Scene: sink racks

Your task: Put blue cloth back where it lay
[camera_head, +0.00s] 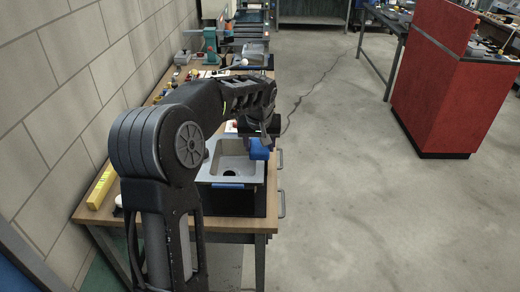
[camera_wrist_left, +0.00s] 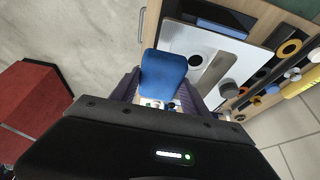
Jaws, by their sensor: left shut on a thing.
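My left gripper (camera_head: 261,137) is shut on the blue cloth (camera_head: 259,150), which hangs below its fingers near the right edge of the sink (camera_head: 209,178). In the left wrist view the cloth (camera_wrist_left: 164,72) is a rounded blue shape between the fingers, beside the grey sink panel (camera_wrist_left: 179,34). The cloth appears raised above the sink's rim, but the gap is hard to judge. A second blue strip (camera_head: 228,186) lies along the sink's near edge. My right gripper is not in view.
The sink is set on a wooden workbench (camera_head: 88,213) along a block wall. A yellow bar (camera_head: 101,187) lies on the bench's left side. Handles project from the bench's right side. A red cabinet (camera_head: 436,85) stands across open floor on the right.

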